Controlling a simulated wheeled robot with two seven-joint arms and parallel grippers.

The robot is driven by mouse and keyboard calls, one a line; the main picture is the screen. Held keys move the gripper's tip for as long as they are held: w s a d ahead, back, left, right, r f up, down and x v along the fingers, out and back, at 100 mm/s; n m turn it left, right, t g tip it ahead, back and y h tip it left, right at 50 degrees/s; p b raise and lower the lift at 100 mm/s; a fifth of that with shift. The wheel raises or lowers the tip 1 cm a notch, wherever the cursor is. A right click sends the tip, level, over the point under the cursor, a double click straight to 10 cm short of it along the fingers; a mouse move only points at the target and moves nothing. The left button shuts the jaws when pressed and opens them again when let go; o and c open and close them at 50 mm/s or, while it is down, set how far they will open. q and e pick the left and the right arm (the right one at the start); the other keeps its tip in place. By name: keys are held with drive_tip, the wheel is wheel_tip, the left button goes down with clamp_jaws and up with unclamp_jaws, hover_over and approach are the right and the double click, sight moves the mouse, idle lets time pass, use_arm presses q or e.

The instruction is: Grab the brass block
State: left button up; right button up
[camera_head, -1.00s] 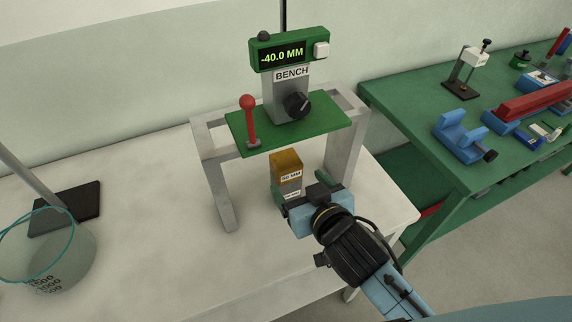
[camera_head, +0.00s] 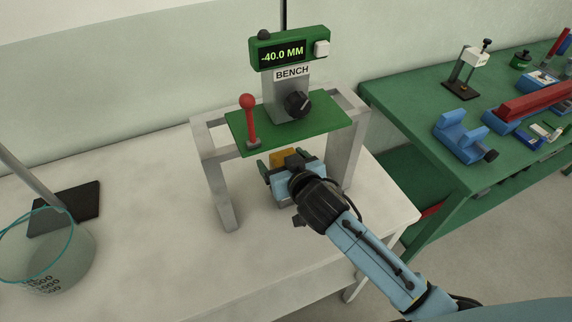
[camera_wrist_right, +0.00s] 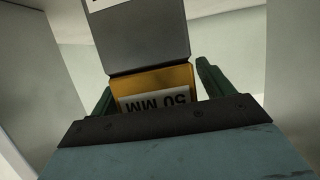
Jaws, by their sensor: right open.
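The brass block (camera_head: 281,157) is under the green platform of the bench frame, mostly hidden behind my right gripper in the head view. In the right wrist view, the brass block (camera_wrist_right: 166,82) shows upside down with a white "50 MM" label. It meets a grey block (camera_wrist_right: 142,38), which was under it in the earlier head view. My right gripper (camera_head: 283,161) is open, with its green fingers on either side of the brass block. The wrist view shows a gap at the right finger; contact at the left one is unclear. My left gripper is out of view.
The frame's grey legs (camera_head: 218,190) stand left and right of the block, and the green platform (camera_head: 320,126) is above it. A glass beaker (camera_head: 60,255) stands at the left. A green bench (camera_head: 405,110) with tools is at the right.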

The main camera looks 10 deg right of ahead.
drive_tip(key=c, duration=1.6)
drive_tip(key=shift+r, duration=0.15)
clamp_jaws()
